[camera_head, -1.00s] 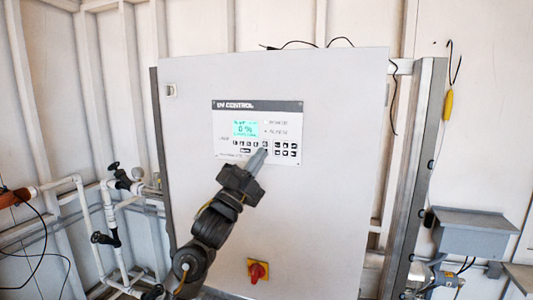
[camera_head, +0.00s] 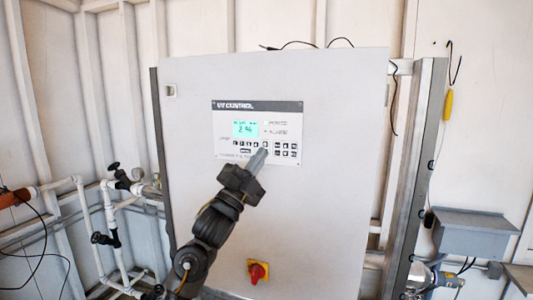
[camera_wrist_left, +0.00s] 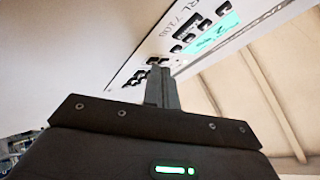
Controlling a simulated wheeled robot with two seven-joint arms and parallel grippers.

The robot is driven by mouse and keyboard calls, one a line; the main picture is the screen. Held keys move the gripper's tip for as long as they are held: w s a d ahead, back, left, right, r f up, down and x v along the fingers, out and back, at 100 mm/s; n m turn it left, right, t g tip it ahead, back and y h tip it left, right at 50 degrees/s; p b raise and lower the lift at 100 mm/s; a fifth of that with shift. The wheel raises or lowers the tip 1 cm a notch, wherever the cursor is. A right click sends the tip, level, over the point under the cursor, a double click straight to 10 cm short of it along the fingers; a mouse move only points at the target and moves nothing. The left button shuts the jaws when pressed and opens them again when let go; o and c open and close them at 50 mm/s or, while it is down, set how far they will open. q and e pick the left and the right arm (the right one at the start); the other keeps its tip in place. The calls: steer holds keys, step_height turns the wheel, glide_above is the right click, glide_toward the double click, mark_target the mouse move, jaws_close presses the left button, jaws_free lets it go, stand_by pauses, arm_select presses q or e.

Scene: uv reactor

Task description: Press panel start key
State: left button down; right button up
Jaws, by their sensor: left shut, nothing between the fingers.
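The control panel (camera_head: 285,114) headed "UV CONTROL" is set in the front of a large white cabinet (camera_head: 330,200). Its lit cyan screen (camera_head: 245,129) shows a number and also shows in the left wrist view (camera_wrist_left: 212,35). Rows of small dark keys (camera_head: 285,149) lie below the screen; their labels are too small to read. My left gripper (camera_head: 262,152) is shut and empty, its fingertips at the keys near the panel's lower middle. In the left wrist view the tips (camera_wrist_left: 158,66) overlap the keys; whether they touch cannot be told. The tips hide some keys.
A red and yellow rotary switch (camera_head: 258,271) sits low on the cabinet. White pipes with black valves (camera_head: 115,215) stand at the left. A grey box (camera_head: 474,232) hangs on the wall at the right.

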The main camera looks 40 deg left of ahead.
arm_select(q)
steer(key=shift+s, duration=0.15)
steer(key=shift+s+d, duration=0.2)
steer(key=shift+s, duration=0.3)
steer(key=shift+s+d+p, duration=0.1)
steer(key=shift+s+d, duration=0.15)
steer(key=shift+s, duration=0.5)
steer(key=shift+s+d+p, duration=0.1)
steer(key=shift+s+d, duration=0.2)
steer(key=shift+s, duration=0.5)
steer(key=shift+s+d+p, duration=0.1)
steer(key=shift+s+d, duration=0.15)
steer(key=shift+s, duration=0.5)
